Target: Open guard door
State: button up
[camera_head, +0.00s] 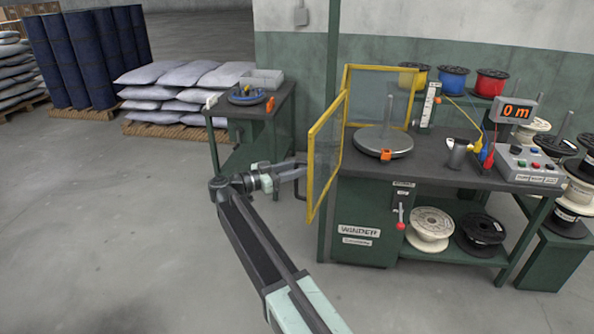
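The guard door (325,158) is a clear panel in a yellow frame at the left front of the winder bench. It stands swung outward, at an angle to the yellow-framed back panel (382,92), and its lower corner juts past the bench's front edge. A dark handle (300,190) shows on its left side. My gripper (302,170) is at the door's left side, by the handle. The fingers are small and overlap the handle, so I cannot tell whether they grip it. The turntable (383,142) with its upright spindle is exposed behind the door.
A side table (285,100) with a blue round fixture stands left of the bench. The bench's right side holds a funnel-like cup (457,152), a control box (530,165) and a display (516,111). Spools (430,228) sit on the lower shelf.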

jog(key=shift+s+a, duration=0.1)
jog(key=v, duration=0.7)
jog(key=shift+s+a, duration=0.2)
jog(key=shift+a, duration=0.1)
jog(key=shift+f, duration=0.1)
jog(key=shift+x, duration=3.9)
jog(key=shift+s, duration=0.1)
